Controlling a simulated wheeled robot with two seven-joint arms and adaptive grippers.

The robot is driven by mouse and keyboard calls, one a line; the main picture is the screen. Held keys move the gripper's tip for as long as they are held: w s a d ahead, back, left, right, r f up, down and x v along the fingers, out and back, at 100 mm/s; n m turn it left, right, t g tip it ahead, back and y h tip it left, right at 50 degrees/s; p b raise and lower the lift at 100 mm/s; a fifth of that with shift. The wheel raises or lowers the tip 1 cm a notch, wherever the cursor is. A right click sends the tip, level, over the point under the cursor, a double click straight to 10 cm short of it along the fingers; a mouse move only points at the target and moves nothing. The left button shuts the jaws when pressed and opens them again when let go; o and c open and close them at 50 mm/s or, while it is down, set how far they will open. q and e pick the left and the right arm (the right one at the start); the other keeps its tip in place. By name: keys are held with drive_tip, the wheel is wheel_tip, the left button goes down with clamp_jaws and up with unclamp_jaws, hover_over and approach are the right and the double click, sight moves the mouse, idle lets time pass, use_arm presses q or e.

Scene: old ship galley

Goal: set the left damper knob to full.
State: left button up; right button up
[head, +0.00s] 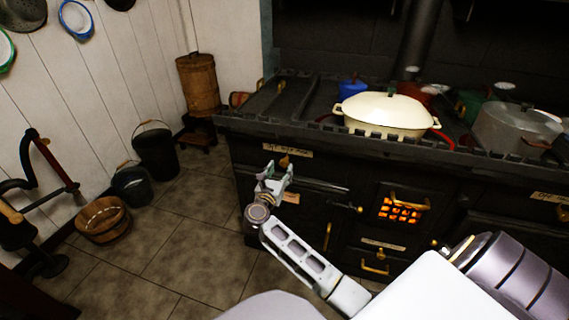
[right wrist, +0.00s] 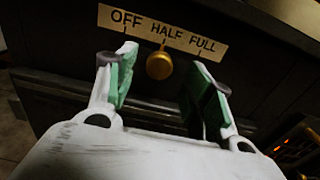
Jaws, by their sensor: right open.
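The left damper knob (head: 284,161) is a small brass knob on the stove front, under a cream label strip (head: 287,149). In the right wrist view the brass knob (right wrist: 159,66) sits below the label (right wrist: 163,33), which reads OFF, HALF, FULL. Its narrow upper part points up at about HALF. My right gripper (head: 275,178) is open, with green-padded fingers. In the right wrist view its fingers (right wrist: 160,78) stand to the left and right of the knob, with gaps on both sides. My left gripper is not in view.
The black stove (head: 320,170) carries a cream lidded pot (head: 388,112) and a grey pot (head: 510,130). A firebox grate (head: 400,210) glows orange, with brass handles around it. Buckets (head: 156,150) and a wooden tub (head: 103,220) stand on the tiled floor at left.

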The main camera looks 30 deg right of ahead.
sight(284, 164)
drive_tip(key=shift+x, duration=2.85)
clamp_jaws()
